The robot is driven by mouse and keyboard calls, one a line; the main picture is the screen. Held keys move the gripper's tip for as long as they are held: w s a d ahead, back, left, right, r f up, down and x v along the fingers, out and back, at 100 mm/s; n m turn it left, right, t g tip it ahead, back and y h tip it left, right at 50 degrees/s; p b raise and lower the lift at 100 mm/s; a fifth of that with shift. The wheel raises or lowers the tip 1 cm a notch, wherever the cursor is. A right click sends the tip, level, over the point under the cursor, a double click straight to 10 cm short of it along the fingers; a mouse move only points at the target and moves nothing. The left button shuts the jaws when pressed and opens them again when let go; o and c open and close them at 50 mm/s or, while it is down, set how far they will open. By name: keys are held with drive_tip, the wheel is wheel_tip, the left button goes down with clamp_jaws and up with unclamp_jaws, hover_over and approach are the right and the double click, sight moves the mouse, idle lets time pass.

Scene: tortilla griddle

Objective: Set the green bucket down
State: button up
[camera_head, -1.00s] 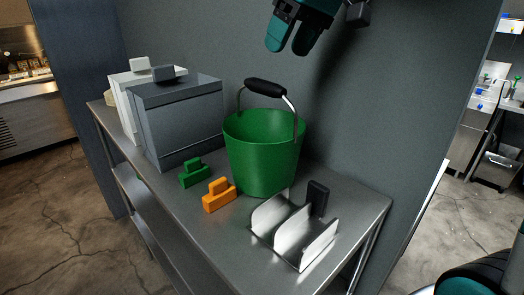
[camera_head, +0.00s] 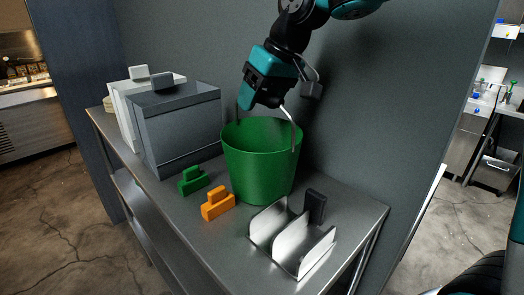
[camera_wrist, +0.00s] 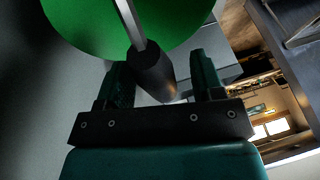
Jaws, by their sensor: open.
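The green bucket (camera_head: 258,165) stands upright on the metal table (camera_head: 215,240), towards the back beside the wall. My gripper (camera_head: 262,98) is above the bucket, at the height of its raised handle. In the wrist view my gripper (camera_wrist: 163,80) is open, and the bucket's black handle grip (camera_wrist: 150,72) lies between its two fingers. The bucket's green side (camera_wrist: 90,25) fills the top of that view. In the head view my gripper hides the black grip, and only parts of the metal bail show.
A grey box (camera_head: 180,130) and a white box (camera_head: 122,108) stand at the left. A small green block (camera_head: 193,181) and an orange block (camera_head: 218,204) lie before the bucket. A metal divider rack (camera_head: 290,240) and a black block (camera_head: 315,206) are at the right.

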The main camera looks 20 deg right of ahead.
clamp_jaws()
drive_tip(key=shift+r, duration=0.1)
